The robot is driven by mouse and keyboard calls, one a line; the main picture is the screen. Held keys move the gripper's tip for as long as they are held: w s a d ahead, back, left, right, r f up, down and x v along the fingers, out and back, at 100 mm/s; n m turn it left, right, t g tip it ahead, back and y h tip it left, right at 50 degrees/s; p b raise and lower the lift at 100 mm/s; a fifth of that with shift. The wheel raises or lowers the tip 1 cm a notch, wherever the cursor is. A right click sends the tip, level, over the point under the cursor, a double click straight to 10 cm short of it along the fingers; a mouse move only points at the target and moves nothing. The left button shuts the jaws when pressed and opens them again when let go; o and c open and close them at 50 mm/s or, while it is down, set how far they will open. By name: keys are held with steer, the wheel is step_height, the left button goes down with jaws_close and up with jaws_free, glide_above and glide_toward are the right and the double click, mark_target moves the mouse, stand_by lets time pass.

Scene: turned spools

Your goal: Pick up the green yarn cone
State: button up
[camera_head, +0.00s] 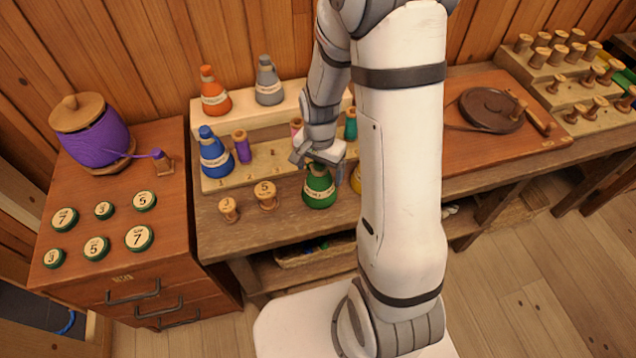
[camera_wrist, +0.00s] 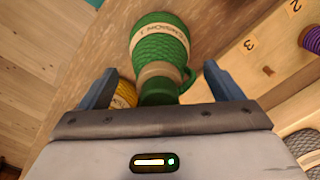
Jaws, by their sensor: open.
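The green yarn cone (camera_head: 319,191) stands on the wooden bench, in front of the stepped rack. My gripper (camera_head: 320,155) is just above its top in the head view. In the wrist view the green cone (camera_wrist: 160,52), with a cream label band, lies between and ahead of my two open fingers (camera_wrist: 168,90). Its narrow top end is nearest the gripper, and a loop of green yarn shows beside it. I cannot tell whether the fingers touch it.
A yellow cone (camera_wrist: 125,93) is close beside the green one, partly hidden by my arm in the head view (camera_head: 356,179). The rack (camera_head: 245,176) holds blue (camera_head: 213,155), orange (camera_head: 213,94) and grey (camera_head: 268,84) cones. Two wooden spools (camera_head: 266,196) stand left of the green cone.

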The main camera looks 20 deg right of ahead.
steer(key=shift+f, duration=0.8)
steer(key=shift+c, duration=0.2)
steer(key=c, duration=1.7)
